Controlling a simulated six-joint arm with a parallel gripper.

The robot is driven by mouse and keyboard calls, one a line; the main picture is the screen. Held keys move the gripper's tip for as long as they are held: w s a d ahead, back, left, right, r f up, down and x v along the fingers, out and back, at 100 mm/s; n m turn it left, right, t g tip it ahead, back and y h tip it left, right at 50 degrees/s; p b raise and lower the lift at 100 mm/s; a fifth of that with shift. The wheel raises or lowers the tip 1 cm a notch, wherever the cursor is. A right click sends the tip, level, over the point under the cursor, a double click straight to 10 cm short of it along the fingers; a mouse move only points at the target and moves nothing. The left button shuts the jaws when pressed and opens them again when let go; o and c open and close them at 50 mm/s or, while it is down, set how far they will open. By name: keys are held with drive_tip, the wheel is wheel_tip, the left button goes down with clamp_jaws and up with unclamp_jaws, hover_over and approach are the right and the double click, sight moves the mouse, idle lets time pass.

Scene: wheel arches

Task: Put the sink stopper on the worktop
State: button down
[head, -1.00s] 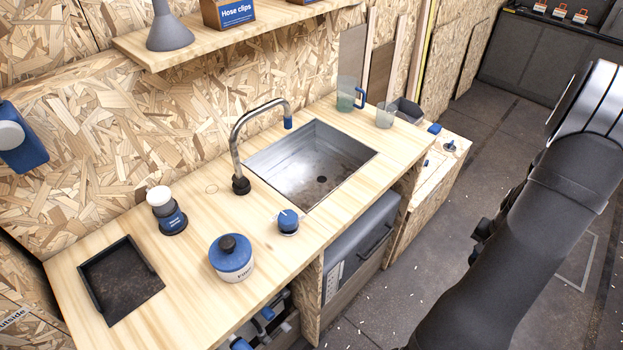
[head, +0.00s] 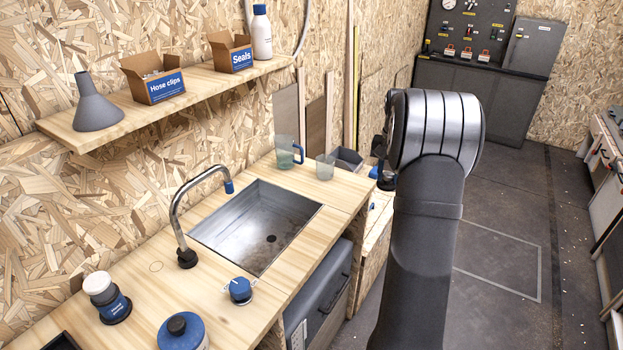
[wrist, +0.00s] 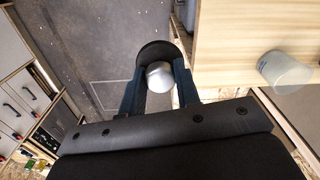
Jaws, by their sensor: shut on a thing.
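The sink stopper is a dark round disc (wrist: 158,52) with a pale silvery knob (wrist: 159,75), seen in the wrist view. My gripper (wrist: 158,86) is shut on the knob, one finger on each side. The worktop (head: 140,260) is pale wood with a sink in it. Its edge also shows in the wrist view (wrist: 230,50), to the right of the stopper, so the stopper is off the worktop's edge, apart from it. In the head view the fingers are mostly hidden by my wrist.
A clear tumbler (head: 325,168) and a blue-handled jug (head: 287,152) stand at the worktop's far end. The metal sink (head: 257,228), tap (head: 180,215), blue-lidded pot (head: 183,332) and small blue item (head: 240,290) take up other parts. Bare wood lies between sink and front edge.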

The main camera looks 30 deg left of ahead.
drive_tip(key=a+f, duration=0.1)
drive_tip(key=a, duration=0.3)
drive_tip(key=a+f, duration=0.2)
drive_tip(key=a, duration=0.3)
drive_tip(key=a+f, duration=0.1)
drive_tip(key=a, duration=0.3)
drive_tip(key=shift+s+a+f, duration=0.15)
drive_tip(key=shift+a, duration=0.15)
drive_tip(key=shift+a+f, duration=0.1)
drive_tip(key=shift+f, duration=1.95)
drive_tip(key=shift+f, duration=0.2)
drive_tip(key=c, duration=1.1)
unclamp_jaws()
drive_tip(key=shift+r, duration=0.1)
wheel_tip(320, 180, up, 12)
drive_tip(key=shift+r, duration=0.1)
